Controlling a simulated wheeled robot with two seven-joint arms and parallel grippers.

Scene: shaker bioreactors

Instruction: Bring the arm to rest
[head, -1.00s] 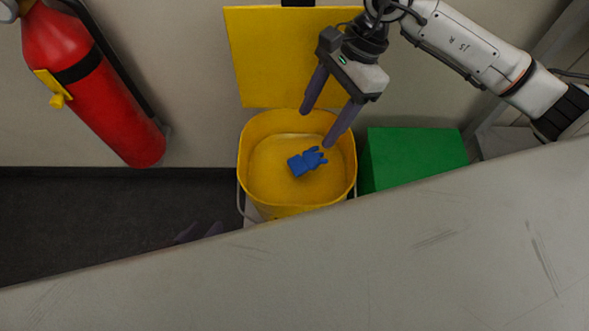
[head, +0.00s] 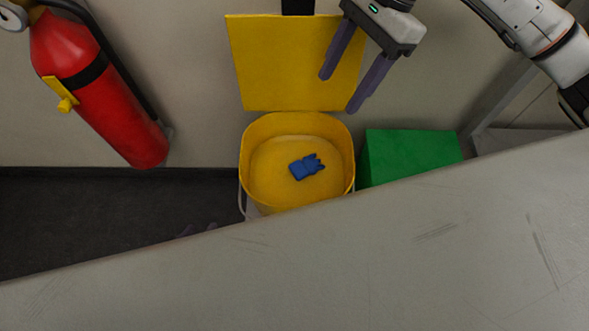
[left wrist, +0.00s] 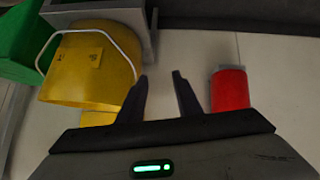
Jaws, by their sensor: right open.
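My right gripper (head: 340,92) is in the upper right of the head view, in front of the raised yellow lid (head: 285,65). Its two dark fingers are spread with nothing between them. A blue glove (head: 307,167) lies inside the yellow bin (head: 249,150), apart from the gripper. Only the fingertips of my left gripper (head: 197,230) show past the counter edge. In the left wrist view, its fingers (left wrist: 161,77) stand apart and empty, with the yellow bin (left wrist: 85,70) to their left.
A grey counter (head: 380,255) crosses the foreground. A green box (head: 412,157) stands right of the bin. A red fire extinguisher (head: 95,85) is at the left and also shows in the left wrist view (left wrist: 230,90). Dark floor (head: 90,215) lies open at the left.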

